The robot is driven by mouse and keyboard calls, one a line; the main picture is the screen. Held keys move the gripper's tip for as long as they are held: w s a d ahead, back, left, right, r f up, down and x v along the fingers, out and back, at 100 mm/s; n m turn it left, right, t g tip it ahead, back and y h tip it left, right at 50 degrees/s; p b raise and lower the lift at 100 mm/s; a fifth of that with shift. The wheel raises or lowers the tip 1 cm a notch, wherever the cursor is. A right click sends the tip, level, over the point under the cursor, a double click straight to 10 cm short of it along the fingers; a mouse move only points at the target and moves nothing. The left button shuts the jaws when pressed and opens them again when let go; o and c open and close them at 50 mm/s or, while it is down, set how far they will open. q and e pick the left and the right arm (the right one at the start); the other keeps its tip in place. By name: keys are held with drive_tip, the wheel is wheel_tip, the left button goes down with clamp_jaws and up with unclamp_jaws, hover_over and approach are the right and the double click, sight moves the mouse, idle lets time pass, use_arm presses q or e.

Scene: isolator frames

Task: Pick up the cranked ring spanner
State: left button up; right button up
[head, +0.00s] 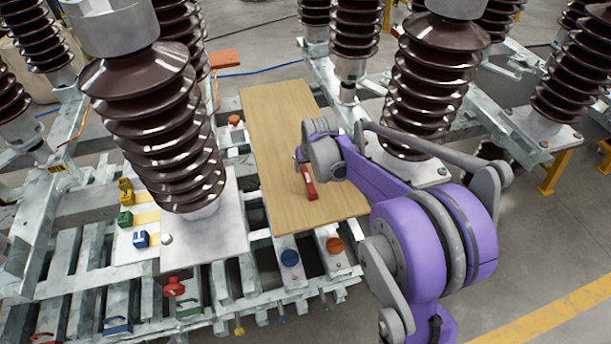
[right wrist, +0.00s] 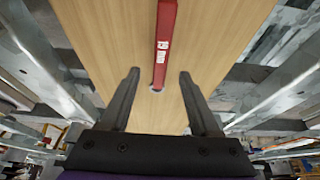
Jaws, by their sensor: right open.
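A red tool handle (head: 309,183), which appears to be the spanner, lies on a wooden board (head: 280,110). In the right wrist view the red handle (right wrist: 165,45) runs up out of the top edge and carries white "19 mm" lettering. A small pale metal end shows at its lower tip; the other end is out of frame there. My right gripper (right wrist: 160,74) is open, its two dark fingers apart on either side of the handle's lower end. Nothing is held. In the head view my purple right arm hides the fingers and part of the tool.
Large brown ribbed insulators (head: 160,120) stand left and right of the board (right wrist: 110,40) on a metal frame. Yellow, green and blue blocks (head: 140,239) sit at the left. Blue (head: 290,257) and orange (head: 335,245) knobs sit before the board. The board's far part is clear.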

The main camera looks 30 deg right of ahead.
sight(306, 172)
drive_tip(key=shift+x, duration=3.15)
drive_tip(key=shift+s, duration=0.15)
clamp_jaws()
